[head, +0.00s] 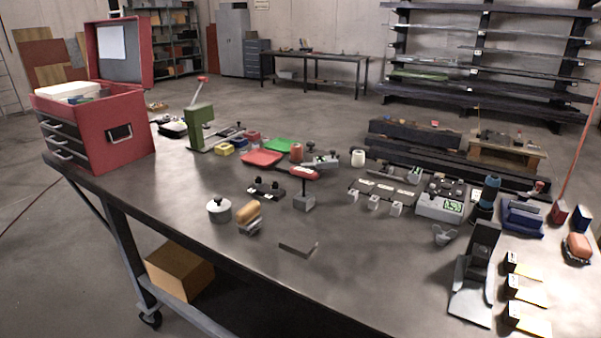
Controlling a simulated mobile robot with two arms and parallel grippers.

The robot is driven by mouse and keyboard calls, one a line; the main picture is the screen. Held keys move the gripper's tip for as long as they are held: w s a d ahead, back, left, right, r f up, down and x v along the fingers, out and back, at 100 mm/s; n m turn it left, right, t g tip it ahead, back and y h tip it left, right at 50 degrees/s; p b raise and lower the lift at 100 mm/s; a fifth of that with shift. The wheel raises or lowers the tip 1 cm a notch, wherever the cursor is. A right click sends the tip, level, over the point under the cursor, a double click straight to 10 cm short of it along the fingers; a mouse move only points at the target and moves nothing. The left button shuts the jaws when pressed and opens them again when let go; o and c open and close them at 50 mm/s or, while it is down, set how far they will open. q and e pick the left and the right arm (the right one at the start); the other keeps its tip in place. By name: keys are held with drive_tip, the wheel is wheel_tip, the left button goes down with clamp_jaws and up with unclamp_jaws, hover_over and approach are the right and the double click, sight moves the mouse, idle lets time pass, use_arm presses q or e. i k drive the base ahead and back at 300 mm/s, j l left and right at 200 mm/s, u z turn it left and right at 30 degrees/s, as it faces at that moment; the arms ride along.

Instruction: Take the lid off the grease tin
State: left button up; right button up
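A small round, pale metal tin (219,214) stands upright near the front edge of the workbench, left of the middle. It looks like the grease tin. Its lid (218,204), with a dark knob on top, sits on it. The contents are hidden. A brush-like block with a tan top (248,212) stands close to its right. Neither of my grippers shows in the head view.
The dark workbench (170,195) has clear room left of the tin. A bent metal plate (298,248) lies in front. A red toolbox (120,130) stands far left.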

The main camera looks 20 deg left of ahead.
sight(219, 205)
drive_tip(key=u, duration=1.3)
